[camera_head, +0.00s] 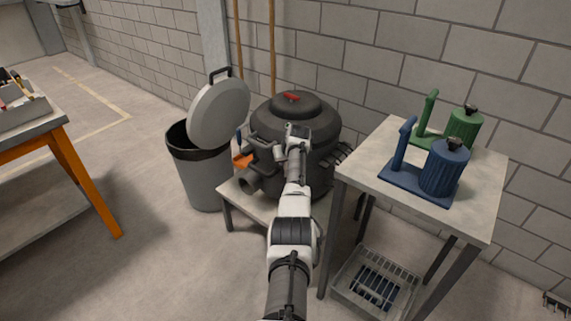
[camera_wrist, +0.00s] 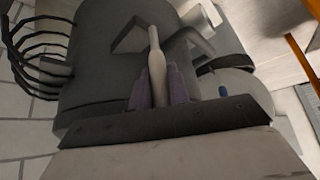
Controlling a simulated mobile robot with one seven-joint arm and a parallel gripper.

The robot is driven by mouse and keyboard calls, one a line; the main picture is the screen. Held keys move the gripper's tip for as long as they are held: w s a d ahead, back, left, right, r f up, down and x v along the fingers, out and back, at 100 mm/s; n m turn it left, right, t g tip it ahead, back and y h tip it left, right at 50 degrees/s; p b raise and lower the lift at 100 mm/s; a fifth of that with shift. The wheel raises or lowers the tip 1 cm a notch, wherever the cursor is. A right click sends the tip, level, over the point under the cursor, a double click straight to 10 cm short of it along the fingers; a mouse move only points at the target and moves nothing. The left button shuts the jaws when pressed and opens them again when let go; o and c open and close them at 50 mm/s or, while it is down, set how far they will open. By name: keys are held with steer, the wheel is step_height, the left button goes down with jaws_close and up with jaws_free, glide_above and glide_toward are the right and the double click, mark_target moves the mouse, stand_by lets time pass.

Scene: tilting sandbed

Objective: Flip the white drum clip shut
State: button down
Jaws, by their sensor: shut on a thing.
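The dark grey drum (camera_head: 318,125) has a domed lid with a red handle and stands on a low table against the wall. My arm reaches across its front, and my gripper is at its front left side. In the wrist view my gripper (camera_wrist: 160,88) has its two purple fingers closed on the white drum clip (camera_wrist: 156,55), a slim pale lever that rises between them. The grey drum body (camera_wrist: 90,82) lies behind and around the clip. My gripper hides the clip's lower part. In the head view my arm hides the clip, and I cannot tell its exact angle.
A grey bin (camera_head: 195,175) with its round lid raised stands left of the drum. A taller table (camera_head: 365,165) at right holds a green device (camera_head: 463,125) and a blue device (camera_head: 443,168). A wire basket (camera_head: 372,283) sits beneath.

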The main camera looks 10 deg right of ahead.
stand_by(0.3)
steer(key=c, duration=1.3)
jaws_free()
steer(key=shift+w, duration=0.1)
steer(key=shift+c, duration=0.2)
steer(key=v, duration=1.4)
